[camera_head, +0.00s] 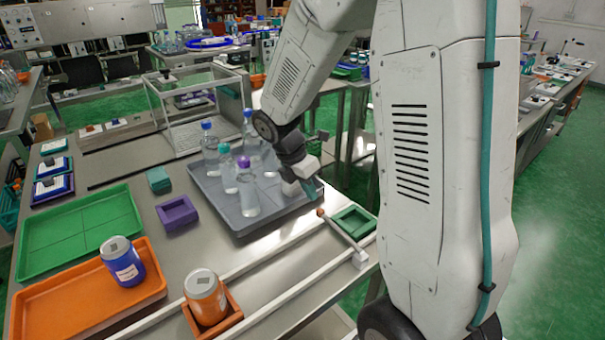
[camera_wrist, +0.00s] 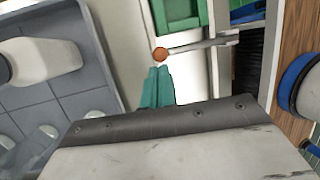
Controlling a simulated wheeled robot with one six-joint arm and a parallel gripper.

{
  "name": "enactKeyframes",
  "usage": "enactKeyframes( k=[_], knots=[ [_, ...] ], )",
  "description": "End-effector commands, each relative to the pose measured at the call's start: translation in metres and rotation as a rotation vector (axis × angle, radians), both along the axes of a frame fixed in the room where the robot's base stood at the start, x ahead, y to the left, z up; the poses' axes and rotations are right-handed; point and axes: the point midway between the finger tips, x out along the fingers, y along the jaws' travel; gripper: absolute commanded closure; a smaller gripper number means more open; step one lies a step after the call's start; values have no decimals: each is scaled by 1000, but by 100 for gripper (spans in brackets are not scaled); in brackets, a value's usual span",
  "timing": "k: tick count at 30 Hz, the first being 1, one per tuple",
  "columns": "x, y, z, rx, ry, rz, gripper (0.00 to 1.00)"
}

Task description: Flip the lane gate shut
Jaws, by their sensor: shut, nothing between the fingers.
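The lane gate (camera_head: 341,234) is a thin pale bar with an orange ball knob (camera_head: 320,212) at its free end and a white block (camera_head: 360,258) at its other end, by the near rail. In the head view it slants from that block toward the far rail's end. In the wrist view the bar (camera_wrist: 198,45) runs right from the knob (camera_wrist: 160,54). My gripper (camera_head: 314,188) is shut and empty, just beyond the knob, above the grey tray's right corner. Its teal fingers (camera_wrist: 157,88) point at the knob in the wrist view; I cannot tell whether they touch.
White lane rails (camera_head: 278,262) run along the bench's front. A green bin (camera_head: 353,222) sits beside the gate. The grey tray (camera_head: 265,222) holds several capped bottles. An orange can (camera_head: 206,295) stands in an orange holder (camera_head: 229,314) at the lane's left.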

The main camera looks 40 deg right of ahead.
Motion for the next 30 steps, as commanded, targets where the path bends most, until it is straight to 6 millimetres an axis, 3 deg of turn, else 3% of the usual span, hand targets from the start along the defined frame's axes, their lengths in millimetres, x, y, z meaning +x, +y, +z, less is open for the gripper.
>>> enactKeyframes(
  k=[3, 8, 22, 30],
  knots=[
    [-5, -6, -19, 0, 4, 0, 100],
    [-7, -10, -34, 1, 1, -1, 100],
    [-7, -12, -39, 0, 4, 0, 100],
    [-2, -11, -57, -3, 112, 0, 100]
  ],
)
